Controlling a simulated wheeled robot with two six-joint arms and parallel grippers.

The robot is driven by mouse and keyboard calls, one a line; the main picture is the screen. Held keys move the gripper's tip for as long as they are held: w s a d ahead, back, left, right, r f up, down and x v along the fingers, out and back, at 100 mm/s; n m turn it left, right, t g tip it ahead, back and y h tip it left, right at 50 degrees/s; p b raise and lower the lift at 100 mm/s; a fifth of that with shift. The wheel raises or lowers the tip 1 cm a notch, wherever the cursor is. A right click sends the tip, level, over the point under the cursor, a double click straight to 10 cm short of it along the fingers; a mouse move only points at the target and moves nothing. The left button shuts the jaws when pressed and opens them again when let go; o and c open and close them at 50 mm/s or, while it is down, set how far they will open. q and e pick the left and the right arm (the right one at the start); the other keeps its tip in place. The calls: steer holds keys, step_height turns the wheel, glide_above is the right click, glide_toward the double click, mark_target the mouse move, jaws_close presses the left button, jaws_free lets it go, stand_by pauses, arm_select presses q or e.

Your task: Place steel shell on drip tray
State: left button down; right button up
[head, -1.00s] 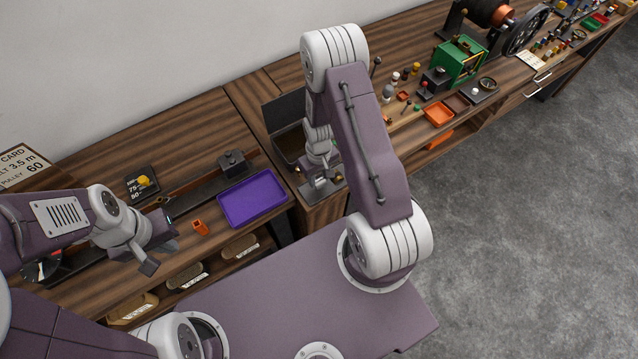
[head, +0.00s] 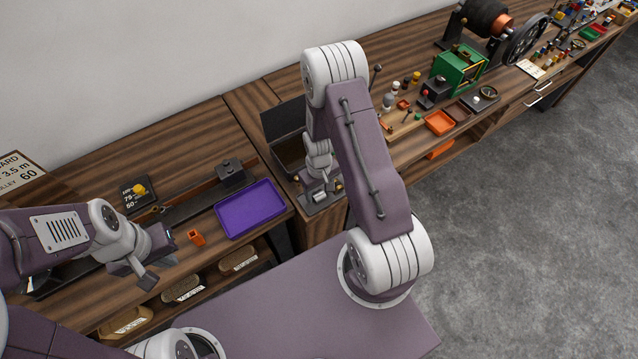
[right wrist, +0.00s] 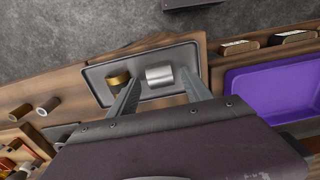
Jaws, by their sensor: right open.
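The steel shell (right wrist: 160,76) is a short silver cylinder lying on a dark grey tray (right wrist: 98,74) in the right wrist view, beside a brass cylinder (right wrist: 117,82). My right gripper (right wrist: 160,80) is open, its fingers on either side of the steel shell in that view; I cannot tell whether they touch it. In the head view my right gripper (head: 318,190) is low over the dark tray, largely hiding the parts. A purple tray (head: 250,209), possibly the drip tray, is empty; it also shows in the right wrist view (right wrist: 275,90). My left gripper (head: 158,272) hangs near the bench's front; its opening is unclear.
An orange holder (head: 196,238) stands left of the purple tray. A dark open box (head: 288,150) is behind my right gripper. A black block (head: 231,172) sits behind the purple tray. The right bench carries an orange tray (head: 439,122) and a green machine (head: 459,66).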

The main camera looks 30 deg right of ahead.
mark_target(319, 194)
step_height(319, 194, up, 12)
steer(key=f+b, duration=0.1)
steer(key=s+a+r+m+t, duration=0.1)
steer(key=s+a+r, duration=0.55)
steer(key=s, duration=0.25)
steer(key=shift+w+d+f+b, duration=0.1)
steer(key=shift+d+f+b, duration=0.05)
steer(key=shift+f+b, duration=0.75)
steer(key=shift+w+d+f+b, duration=0.1)
steer(key=shift+d+f+b, duration=0.05)
steer(key=shift+f+b, duration=0.8)
steer(key=shift+w+d+f+b, duration=0.1)
steer(key=shift+d+f+b, duration=0.05)
steer(key=shift+f+b, duration=0.75)
steer(key=shift+s+r, duration=0.1)
steer(key=shift+r, duration=0.05)
